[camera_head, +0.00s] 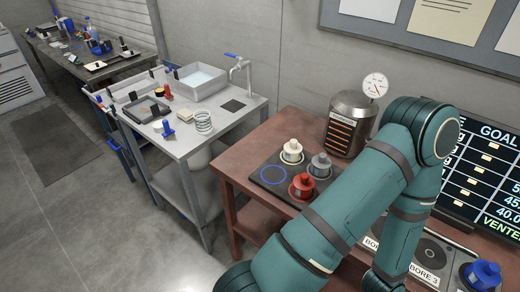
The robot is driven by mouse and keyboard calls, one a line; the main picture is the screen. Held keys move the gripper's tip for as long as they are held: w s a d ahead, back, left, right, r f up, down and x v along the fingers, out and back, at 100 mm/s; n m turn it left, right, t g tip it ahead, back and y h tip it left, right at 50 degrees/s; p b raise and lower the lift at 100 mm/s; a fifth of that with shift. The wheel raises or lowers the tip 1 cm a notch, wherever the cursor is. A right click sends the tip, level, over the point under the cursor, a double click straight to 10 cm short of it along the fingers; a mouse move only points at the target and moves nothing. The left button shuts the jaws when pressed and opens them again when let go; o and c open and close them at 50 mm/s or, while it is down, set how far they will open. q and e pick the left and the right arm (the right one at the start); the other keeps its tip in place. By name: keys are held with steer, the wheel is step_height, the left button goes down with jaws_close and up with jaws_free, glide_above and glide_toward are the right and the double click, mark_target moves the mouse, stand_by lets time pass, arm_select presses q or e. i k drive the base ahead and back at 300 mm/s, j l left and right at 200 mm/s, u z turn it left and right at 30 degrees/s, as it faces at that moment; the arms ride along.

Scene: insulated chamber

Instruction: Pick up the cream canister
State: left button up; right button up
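The cream canister (291,152) stands upright on a dark tray (262,168) on the red-brown table. A grey canister (320,166) is to its right and a red canister (302,186) is in front of it on the same tray. A blue ring marks an empty spot at the tray's left. One of my teal arms crosses the right half of the view, and its far end runs down behind its own links. Neither gripper shows, so I cannot see whether either holds anything.
A ribbed metal heater with a dial gauge (352,122) stands behind the canisters. A blue canister (482,275) sits at the far right by a labelled bore panel (432,252). A goal screen (487,170) stands behind it. A grey sink bench (190,140) is to the left.

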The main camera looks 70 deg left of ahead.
mark_target(292, 151)
steer(key=u, duration=2.05)
